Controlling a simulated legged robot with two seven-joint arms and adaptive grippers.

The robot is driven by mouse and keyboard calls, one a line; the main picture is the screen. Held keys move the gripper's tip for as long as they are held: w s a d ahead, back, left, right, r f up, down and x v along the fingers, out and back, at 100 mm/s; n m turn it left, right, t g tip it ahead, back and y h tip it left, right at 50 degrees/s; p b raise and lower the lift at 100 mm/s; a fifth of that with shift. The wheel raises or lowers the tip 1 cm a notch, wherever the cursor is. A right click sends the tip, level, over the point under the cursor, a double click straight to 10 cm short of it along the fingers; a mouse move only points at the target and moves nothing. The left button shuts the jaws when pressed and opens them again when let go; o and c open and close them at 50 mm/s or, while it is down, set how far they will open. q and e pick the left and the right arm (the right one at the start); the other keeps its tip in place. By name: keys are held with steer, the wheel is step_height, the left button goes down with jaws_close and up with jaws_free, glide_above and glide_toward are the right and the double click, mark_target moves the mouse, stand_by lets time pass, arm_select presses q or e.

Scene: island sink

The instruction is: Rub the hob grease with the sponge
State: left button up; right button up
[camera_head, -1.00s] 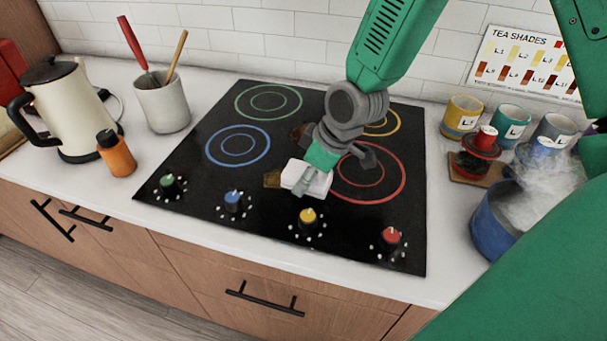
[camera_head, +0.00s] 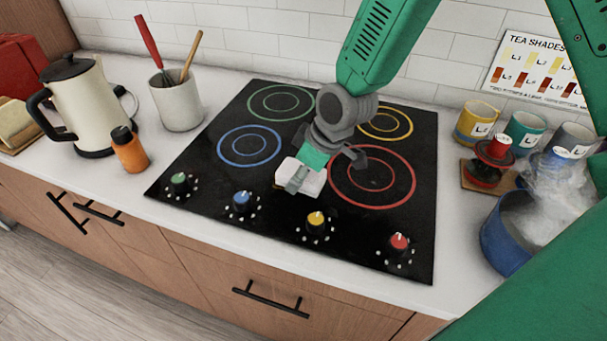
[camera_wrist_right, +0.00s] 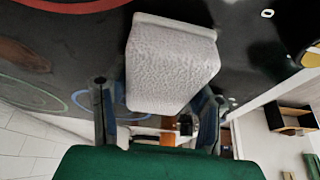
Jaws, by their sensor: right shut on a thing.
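The sponge (camera_head: 310,187) is a pale, whitish block low over the black hob (camera_head: 225,190), left of the red ring. My right gripper (camera_head: 312,170) is shut on it from above. In the right wrist view the sponge (camera_wrist_right: 170,62) sits between the two fingers, its rough face towards the camera, with the dark hob beyond. I cannot tell whether the sponge touches the glass. My left gripper is not in view.
Knobs, including the yellow one (camera_head: 316,222), line the hob's front. A steaming blue pot (camera_head: 502,240) and mugs (camera_head: 478,122) stand right. A kettle (camera_head: 85,105), orange bottle (camera_head: 129,150) and utensil crock (camera_head: 178,104) stand left. The hob's left half is clear.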

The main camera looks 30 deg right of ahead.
mark_target(284, 167)
steer(key=shift+w+a+f, duration=0.1)
steer(key=shift+w+a, duration=0.1)
steer(key=shift+w, duration=0.35)
steer(key=shift+w+a, duration=0.25)
steer(key=shift+w, duration=0.05)
steer(key=shift+w+a, duration=0.7)
steer(key=shift+a, duration=0.35)
steer(key=shift+w+a+f+p, duration=0.1)
steer(key=shift+w+a+p, duration=0.2)
steer(key=shift+w+a, duration=0.25)
steer(key=shift+w, duration=0.35)
steer(key=shift+p, duration=0.35)
steer(key=shift+s+d, duration=0.15)
steer(key=shift+s, duration=0.1)
steer(key=shift+s+d+p, duration=0.45)
steer(key=shift+s+p, duration=0.15)
steer(key=shift+s, duration=0.05)
steer(key=shift+s+d, duration=0.55)
steer(key=shift+d, duration=0.2)
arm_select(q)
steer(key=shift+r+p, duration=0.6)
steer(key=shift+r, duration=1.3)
arm_select(e)
steer(key=shift+s+d, duration=0.4)
steer(key=shift+s, duration=0.25)
steer(key=shift+s+d, duration=0.4)
steer(key=shift+s, duration=0.2)
